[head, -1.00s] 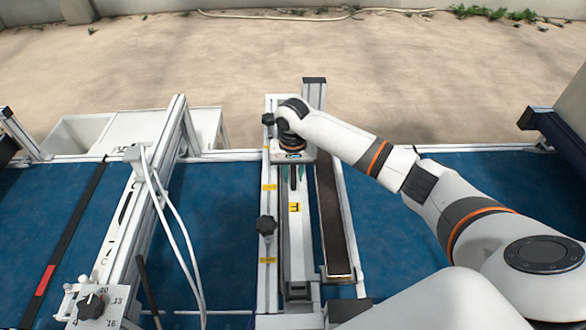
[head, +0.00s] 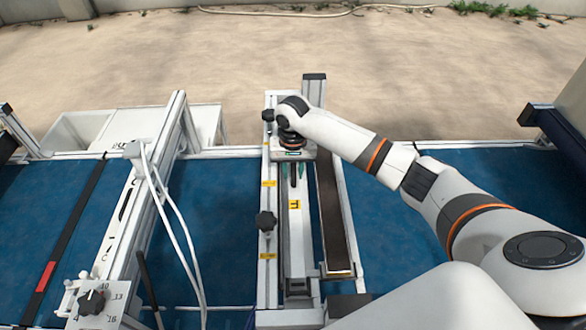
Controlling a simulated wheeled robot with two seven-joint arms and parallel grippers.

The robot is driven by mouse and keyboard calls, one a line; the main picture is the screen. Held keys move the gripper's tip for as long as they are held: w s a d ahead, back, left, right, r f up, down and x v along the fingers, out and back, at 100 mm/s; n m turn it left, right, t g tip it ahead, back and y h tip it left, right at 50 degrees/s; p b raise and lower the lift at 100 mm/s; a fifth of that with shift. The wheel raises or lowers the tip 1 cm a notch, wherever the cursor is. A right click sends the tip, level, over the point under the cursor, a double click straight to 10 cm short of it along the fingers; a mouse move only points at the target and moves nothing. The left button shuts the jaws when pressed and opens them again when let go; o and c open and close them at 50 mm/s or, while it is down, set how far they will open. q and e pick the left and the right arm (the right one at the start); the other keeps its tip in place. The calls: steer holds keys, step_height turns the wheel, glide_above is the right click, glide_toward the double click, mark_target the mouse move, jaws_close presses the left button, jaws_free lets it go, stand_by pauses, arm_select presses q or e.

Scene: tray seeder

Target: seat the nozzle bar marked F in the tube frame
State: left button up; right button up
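The nozzle bar marked F (head: 295,235) is a long light-grey bar with a yellow F label on top. It lies lengthwise within the white tube frame (head: 270,190), beside the rail with two black knobs. I cannot tell whether it rests fully down in the frame. My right gripper (head: 293,180) points down over the bar's far part, beyond the label. Its dark fingers show only in part below the wrist, so neither their opening nor any grip on the bar is clear. My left gripper is out of view.
A long dark-brown trough (head: 334,225) stands just right of the bar. Left of the frame, another machine rail (head: 150,190) carries white hoses and a dial plate (head: 97,305). Blue belt (head: 220,215) is open between them. A white bin (head: 75,132) stands behind.

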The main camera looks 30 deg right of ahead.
steer(key=o, duration=0.5)
steer(key=shift+c, duration=0.2)
steer(key=shift+r, duration=0.1)
step_height(320, 180, up, 11)
steer(key=b, duration=0.4)
steer(key=shift+r, duration=0.45)
steer(key=shift+s, duration=0.1)
